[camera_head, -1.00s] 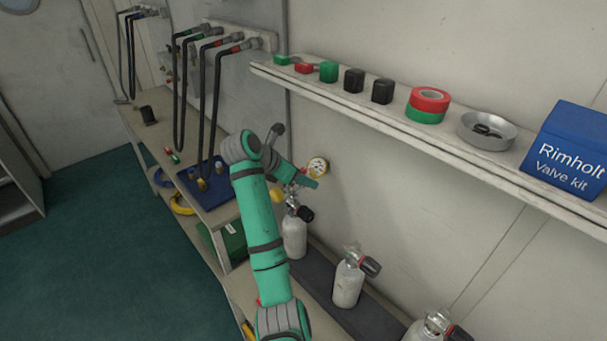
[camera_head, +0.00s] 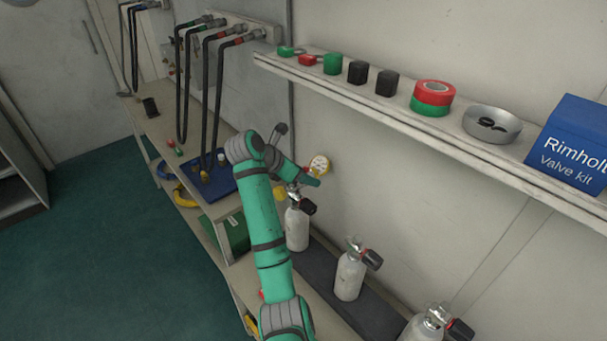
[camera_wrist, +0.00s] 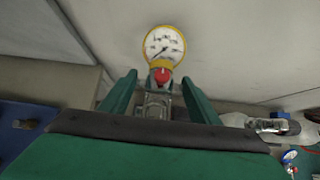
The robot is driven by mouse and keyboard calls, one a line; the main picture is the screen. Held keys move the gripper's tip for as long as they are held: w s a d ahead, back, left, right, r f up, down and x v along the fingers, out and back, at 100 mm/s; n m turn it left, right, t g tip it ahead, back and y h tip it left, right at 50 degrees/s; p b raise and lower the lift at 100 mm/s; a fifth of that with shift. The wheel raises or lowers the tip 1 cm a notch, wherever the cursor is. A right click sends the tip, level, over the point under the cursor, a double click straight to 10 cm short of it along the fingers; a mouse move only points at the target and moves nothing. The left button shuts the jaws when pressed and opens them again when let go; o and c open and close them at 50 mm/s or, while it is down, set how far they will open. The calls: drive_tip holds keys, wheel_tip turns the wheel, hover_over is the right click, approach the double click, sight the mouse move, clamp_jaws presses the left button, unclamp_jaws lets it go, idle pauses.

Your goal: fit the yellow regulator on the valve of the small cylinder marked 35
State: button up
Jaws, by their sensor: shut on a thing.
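My gripper (camera_head: 311,180) is shut on the yellow regulator, whose yellow-rimmed gauge (camera_head: 320,164) shows just beyond the fingers. In the wrist view the gauge (camera_wrist: 164,47) faces me, with a red part and a metal body below it between the gripper's fingers (camera_wrist: 158,84). The gripper is above the leftmost small white cylinder (camera_head: 297,230), at the height of its valve or slightly higher. That cylinder's black knob (camera_head: 308,207) shows; my arm and gripper partly hide its valve. I cannot tell whether regulator and valve touch. No number 35 is readable on any cylinder.
Two more white cylinders (camera_head: 350,277) (camera_head: 424,328) stand to the right along the wall. A wall shelf (camera_head: 400,115) with tape, a dish and a blue box overhangs them. A bench with a blue tray (camera_head: 222,184) and hanging hoses is at left.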

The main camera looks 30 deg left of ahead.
drive_tip(key=shift+f, duration=1.8)
idle(1.7)
drive_tip(key=o, duration=1.6)
drive_tip(key=shift+c, duration=0.2)
drive_tip(key=shift+o, duration=0.4)
drive_tip(key=shift+f, duration=0.1)
drive_tip(key=v, duration=1)
drive_tip(key=shift+s+r, duration=0.2)
drive_tip(key=shift+r, duration=0.2)
